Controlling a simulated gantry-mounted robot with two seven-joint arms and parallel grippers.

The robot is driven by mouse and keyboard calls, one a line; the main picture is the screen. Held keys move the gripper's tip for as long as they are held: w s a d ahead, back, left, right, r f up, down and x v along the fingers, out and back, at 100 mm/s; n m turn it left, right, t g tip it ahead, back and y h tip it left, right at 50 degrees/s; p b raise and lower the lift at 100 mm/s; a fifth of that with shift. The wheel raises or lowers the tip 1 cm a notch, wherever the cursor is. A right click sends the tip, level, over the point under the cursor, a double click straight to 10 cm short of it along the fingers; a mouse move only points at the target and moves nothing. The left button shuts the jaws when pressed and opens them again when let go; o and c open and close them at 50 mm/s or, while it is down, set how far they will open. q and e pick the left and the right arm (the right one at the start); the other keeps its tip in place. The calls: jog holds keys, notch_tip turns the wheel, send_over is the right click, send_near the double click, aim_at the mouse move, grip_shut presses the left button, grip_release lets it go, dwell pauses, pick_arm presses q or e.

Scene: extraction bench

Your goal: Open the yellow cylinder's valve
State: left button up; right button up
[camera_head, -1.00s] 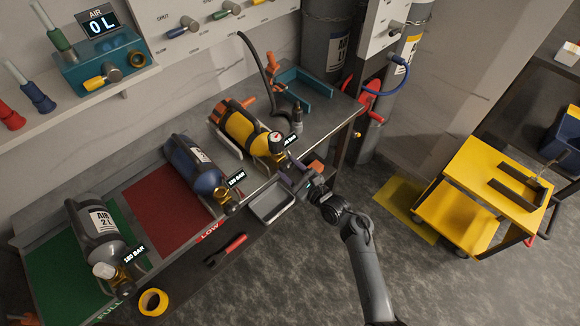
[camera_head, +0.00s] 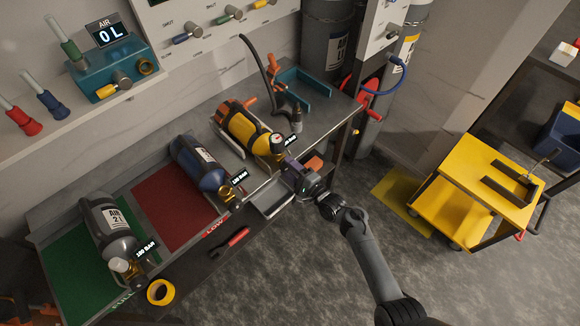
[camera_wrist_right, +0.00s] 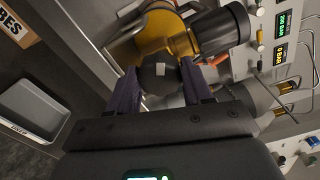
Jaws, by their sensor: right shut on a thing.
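The yellow cylinder (camera_head: 243,129), with a dark band and orange parts at its far end, lies in a cradle on the bench. My right gripper (camera_head: 287,162) is at that valve end. In the right wrist view its two purple fingers stand either side of a dark round knob (camera_wrist_right: 158,76), in front of a yellow-gold body (camera_wrist_right: 166,35). The gripper is shut on this knob. How far the knob is turned cannot be seen. My left gripper is not in view.
A blue cylinder (camera_head: 199,164) and a grey cylinder (camera_head: 108,226) lie to the left. A grey tray (camera_head: 270,197) is beneath my right gripper. Red-handled pliers (camera_head: 230,242) and a yellow tape roll (camera_head: 160,291) lie at the front. A yellow cart (camera_head: 463,205) stands right.

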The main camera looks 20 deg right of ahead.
jog(key=n, duration=0.5)
jog(key=shift+n+p, duration=0.3)
jog(key=shift+p, duration=0.05)
jog(key=n, duration=0.9)
jog(key=shift+f+n, duration=0.1)
jog(key=shift+n, duration=0.3)
jog(key=n, duration=0.5)
jog(key=shift+d+b, duration=0.1)
jog(key=shift+b, duration=0.3)
jog(key=n+b, duration=0.1)
jog(key=n, duration=1.9)
jog(key=shift+d+n, duration=0.1)
jog(key=shift+n, duration=0.3)
